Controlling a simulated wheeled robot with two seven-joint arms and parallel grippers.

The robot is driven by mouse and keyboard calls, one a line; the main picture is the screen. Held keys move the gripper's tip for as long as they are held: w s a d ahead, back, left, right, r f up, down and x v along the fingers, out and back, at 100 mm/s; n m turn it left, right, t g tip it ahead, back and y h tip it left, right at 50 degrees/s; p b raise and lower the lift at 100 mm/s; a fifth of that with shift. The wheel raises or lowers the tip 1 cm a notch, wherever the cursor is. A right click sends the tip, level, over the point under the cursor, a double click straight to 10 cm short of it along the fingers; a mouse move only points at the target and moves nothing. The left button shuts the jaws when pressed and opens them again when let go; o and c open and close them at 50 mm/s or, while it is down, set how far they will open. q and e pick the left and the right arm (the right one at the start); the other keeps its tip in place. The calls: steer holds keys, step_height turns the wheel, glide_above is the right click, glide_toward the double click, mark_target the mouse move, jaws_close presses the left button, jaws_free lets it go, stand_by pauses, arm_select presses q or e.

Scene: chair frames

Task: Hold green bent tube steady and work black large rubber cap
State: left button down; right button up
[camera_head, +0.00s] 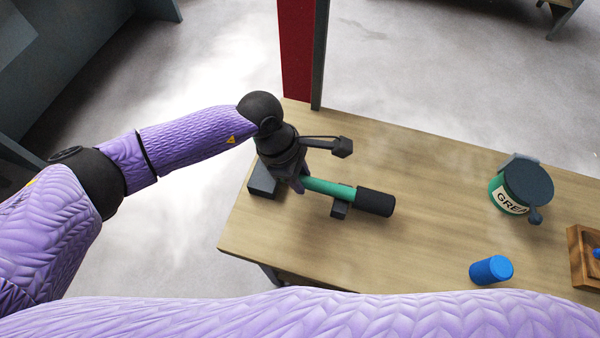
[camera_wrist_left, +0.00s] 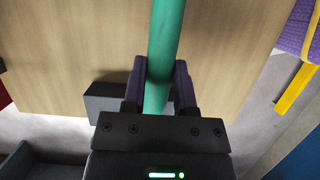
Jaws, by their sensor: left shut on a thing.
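The green bent tube (camera_head: 325,187) lies low over the wooden table, near its left end. The black large rubber cap (camera_head: 375,201) sits around the tube's right end. My left gripper (camera_head: 301,184) is shut on the tube, left of the cap. In the left wrist view the green tube (camera_wrist_left: 167,40) runs between the fingers of my left gripper (camera_wrist_left: 160,88). The cap is out of that view, and the tube's bend is not visible. My right gripper is not in view.
Dark blocks stand by the tube, one at its left (camera_head: 263,182) and a small one below it (camera_head: 340,210). A green grease pot (camera_head: 508,196), a blue cap (camera_head: 491,270) and a wooden tray (camera_head: 577,255) are at the right. The table between is clear.

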arm_select(q)
steer(key=shift+r, duration=0.25)
stand_by(0.4)
steer(key=shift+c, duration=1.6)
jaws_free()
steer(key=p+v, duration=0.2)
steer(key=v, duration=0.8)
steer(key=shift+f, duration=0.1)
